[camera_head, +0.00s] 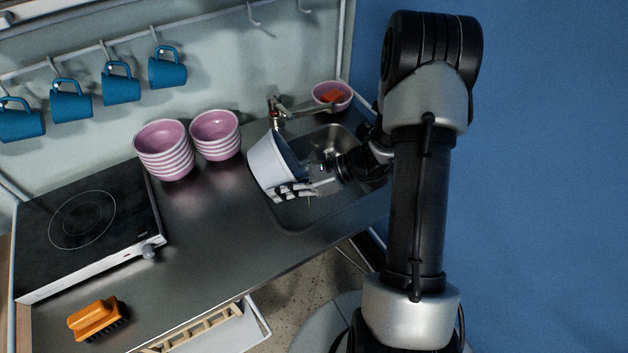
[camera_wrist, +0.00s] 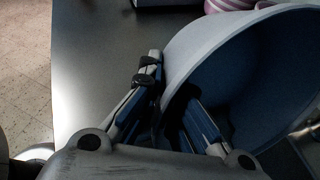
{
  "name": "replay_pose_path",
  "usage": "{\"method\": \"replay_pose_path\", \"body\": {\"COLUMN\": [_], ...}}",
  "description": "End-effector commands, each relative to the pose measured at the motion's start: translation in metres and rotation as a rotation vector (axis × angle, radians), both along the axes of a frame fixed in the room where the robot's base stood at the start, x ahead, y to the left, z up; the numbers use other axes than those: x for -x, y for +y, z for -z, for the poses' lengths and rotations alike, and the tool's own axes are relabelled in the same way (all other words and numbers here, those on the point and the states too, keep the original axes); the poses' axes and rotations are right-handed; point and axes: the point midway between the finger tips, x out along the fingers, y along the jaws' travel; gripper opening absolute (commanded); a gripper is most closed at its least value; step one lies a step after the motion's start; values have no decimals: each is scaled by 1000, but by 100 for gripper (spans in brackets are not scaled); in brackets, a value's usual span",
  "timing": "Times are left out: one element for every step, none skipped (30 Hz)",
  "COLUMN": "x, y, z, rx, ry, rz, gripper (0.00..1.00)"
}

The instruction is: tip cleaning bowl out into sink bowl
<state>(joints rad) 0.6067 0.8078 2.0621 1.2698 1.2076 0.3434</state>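The cleaning bowl (camera_head: 268,166) is white outside and blue inside. It is tilted and held over the left part of the sink bowl (camera_head: 318,219), its opening turned toward my wrist. My gripper (camera_head: 288,190) is shut on the wall of the bowl near its rim. In the wrist view, one finger of my gripper (camera_wrist: 170,80) lies outside the white wall of the cleaning bowl (camera_wrist: 205,40) and the other inside. The inside of the bowl is dark, and I cannot tell whether it holds anything.
A faucet (camera_head: 277,112) stands behind the sink. A pink bowl (camera_head: 343,106) with something orange in it sits at the back. Two stacks of pink bowls (camera_head: 165,160) (camera_head: 216,143) stand left of the sink. A cooktop (camera_head: 90,222) and an orange brush (camera_head: 96,318) lie farther left.

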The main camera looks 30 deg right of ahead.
Motion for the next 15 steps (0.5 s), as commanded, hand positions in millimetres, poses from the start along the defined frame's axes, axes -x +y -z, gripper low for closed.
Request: {"method": "replay_pose_path", "body": {"x": [0, 0, 0, 0, 0, 1, 1, 1, 1, 1, 1, 1, 1, 1, 2], "y": [0, 0, 0, 1, 1, 1, 1, 1, 2, 2, 2, 2, 2, 2, 3], "z": [0, -1, -1, -1, -1, -2, -2, -2, -3, -3, -3, -3, -4, -4, -4], "rx": [-5, -7, -11, -14, -16, -20, -23, -27, -29, -33, -35, -38, -41, -43, -46], "ry": [-2, -2, -2, -4, -3, -4, -5, -5, -6, -6, -7, -7, -7, -8, -8], "rz": [0, 0, 0, 0, -1, -1, -2, -2, -2, -2, -3, -2, -3, -3, -3], "gripper": [0, 0, 0, 0, 0, 0, 0, 0, 0, 0, 0, 0, 0, 0, 0]}}
